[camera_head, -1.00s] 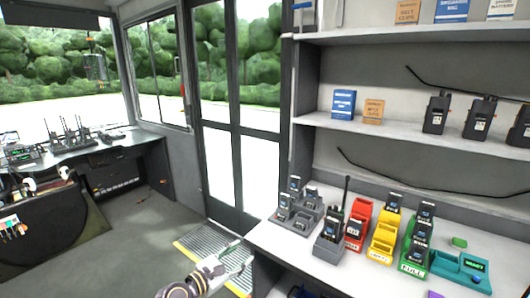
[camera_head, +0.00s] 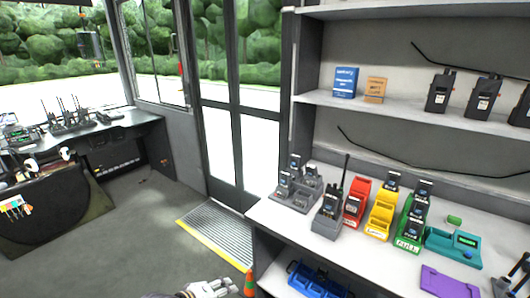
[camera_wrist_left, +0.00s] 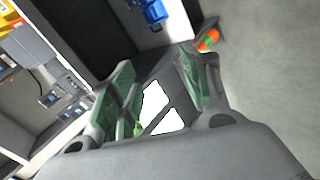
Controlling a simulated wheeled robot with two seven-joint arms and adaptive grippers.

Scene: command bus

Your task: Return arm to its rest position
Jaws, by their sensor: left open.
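My left gripper (camera_head: 210,288) shows at the bottom edge of the head view, low over the floor in front of the shelf unit. Its lower part is cut off by the frame. In the left wrist view its two greenish fingers (camera_wrist_left: 158,88) stand apart with nothing held between them.
A blue tray (camera_head: 318,282) sits below. The floor to the left is open.

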